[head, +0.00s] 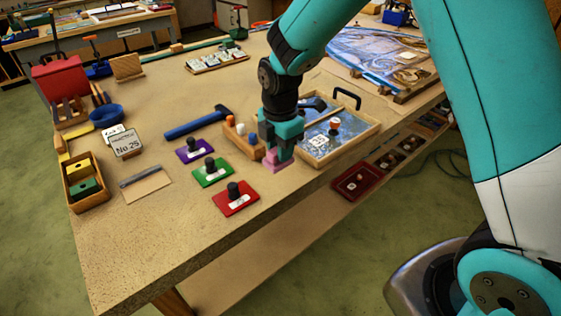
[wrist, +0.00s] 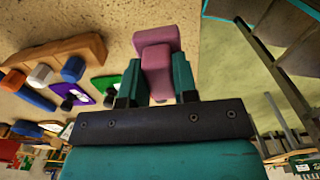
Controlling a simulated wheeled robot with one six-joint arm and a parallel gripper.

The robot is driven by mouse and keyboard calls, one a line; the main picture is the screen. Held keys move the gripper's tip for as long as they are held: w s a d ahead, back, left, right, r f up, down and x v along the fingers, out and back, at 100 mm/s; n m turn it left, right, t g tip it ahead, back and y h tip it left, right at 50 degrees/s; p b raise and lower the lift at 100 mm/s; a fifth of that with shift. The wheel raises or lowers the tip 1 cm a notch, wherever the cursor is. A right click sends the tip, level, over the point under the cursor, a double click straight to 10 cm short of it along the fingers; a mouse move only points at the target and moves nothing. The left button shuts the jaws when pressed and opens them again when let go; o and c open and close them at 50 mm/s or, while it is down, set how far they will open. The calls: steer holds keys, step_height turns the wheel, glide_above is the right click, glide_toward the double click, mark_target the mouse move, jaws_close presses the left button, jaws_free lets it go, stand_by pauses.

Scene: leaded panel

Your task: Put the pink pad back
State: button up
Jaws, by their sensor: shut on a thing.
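My gripper (head: 278,152) is shut on the pink pad (head: 275,166), low over the table just left of the framed tray. In the wrist view the pink pad (wrist: 156,62) sits between the two fingers of my gripper (wrist: 156,88), its wider end beyond the tips. I cannot tell whether the pad touches the table. A wooden rack (wrist: 60,47) with an orange, a white and a blue piece (wrist: 73,68) stands close to the left of the pad. In the head view the wooden rack (head: 256,152) is partly hidden by my gripper.
The framed tray (head: 350,142) with black handles lies right of my gripper, near the table edge. Red (head: 236,198), green (head: 212,172) and purple (head: 194,150) plates with black knobs lie to the left. A blue hammer (head: 195,122) lies behind them. The front table corner is clear.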

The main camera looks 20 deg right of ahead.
steer(key=shift+f, duration=2.45)
steer(key=shift+f, duration=0.1)
steer(key=o, duration=0.9)
step_height(320, 180, up, 12)
steer(key=shift+f+b, duration=0.15)
steer(key=shift+b, duration=0.55)
steer(key=s+a+r+m+y, duration=0.2)
steer(key=s+r+m, duration=0.2)
steer(key=s+m, duration=0.3)
steer(key=s+a+r+m+y, duration=0.2)
steer(key=s+r+m, duration=0.2)
steer(key=s, duration=1.4)
steer(key=m, duration=0.3)
steer(key=shift+a+m, duration=0.3)
steer(key=shift+a, duration=0.1)
steer(key=shift+r, duration=0.1)
